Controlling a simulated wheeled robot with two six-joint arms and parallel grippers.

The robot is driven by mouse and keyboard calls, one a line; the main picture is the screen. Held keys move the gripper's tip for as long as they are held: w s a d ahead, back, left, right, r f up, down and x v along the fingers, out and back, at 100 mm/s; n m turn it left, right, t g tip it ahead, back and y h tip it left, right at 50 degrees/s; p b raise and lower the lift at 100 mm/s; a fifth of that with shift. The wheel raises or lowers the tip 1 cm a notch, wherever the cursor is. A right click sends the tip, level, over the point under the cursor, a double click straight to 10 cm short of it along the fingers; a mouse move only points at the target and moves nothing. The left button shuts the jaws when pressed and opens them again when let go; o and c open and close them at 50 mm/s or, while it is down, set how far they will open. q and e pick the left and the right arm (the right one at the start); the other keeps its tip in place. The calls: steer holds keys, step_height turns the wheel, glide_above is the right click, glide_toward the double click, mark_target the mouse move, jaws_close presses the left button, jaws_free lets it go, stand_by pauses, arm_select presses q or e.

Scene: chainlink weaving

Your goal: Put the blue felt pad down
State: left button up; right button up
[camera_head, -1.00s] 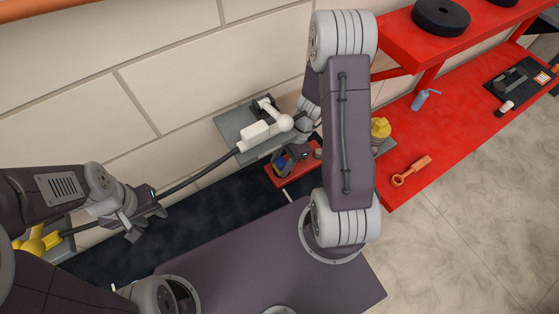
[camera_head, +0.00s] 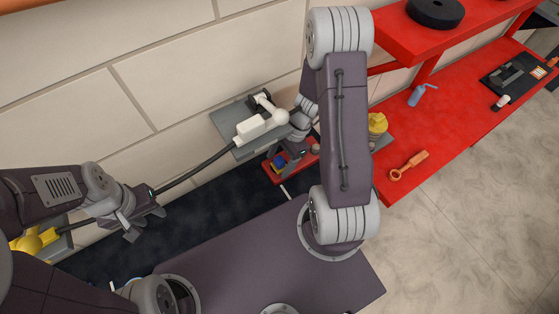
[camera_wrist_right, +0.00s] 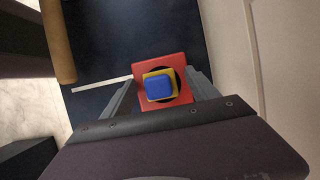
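The blue felt pad (camera_wrist_right: 158,88) lies on a yellow square piece (camera_wrist_right: 174,74) in the right wrist view. These sit over a dark round patch on a small red tray (camera_wrist_right: 175,63). In the head view the pad (camera_head: 280,160) shows small, beside my right gripper. My right gripper (camera_wrist_right: 163,92) has its two fingers spread on either side of the pad, with gaps to both sides. My left gripper (camera_head: 144,224) is at the dark cable (camera_head: 195,168) on the left; I cannot tell if its fingers close on it.
A grey plate (camera_head: 222,118) with a white device (camera_head: 262,124) stands behind the red tray. A yellow device (camera_head: 34,243) is at the far left. The red bench (camera_head: 450,125) at right carries a blue bottle (camera_head: 418,95) and an orange-handled tool (camera_head: 410,164).

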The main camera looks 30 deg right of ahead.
steer(key=shift+r+p, duration=0.4)
steer(key=shift+p, duration=0.05)
steer(key=shift+w+d+r, duration=0.2)
steer(key=shift+r, duration=0.1)
steer(key=d+b, duration=0.1)
steer(key=d, duration=0.6)
steer(key=d+b, duration=0.1)
steer(key=d, duration=0.3)
steer(key=shift+w+d+b, duration=0.2)
steer(key=shift+w+b, duration=0.1)
steer(key=shift+w, duration=0.1)
steer(key=shift+d+r, duration=0.15)
steer(key=shift+d, duration=0.15)
steer(key=shift+r, duration=0.1)
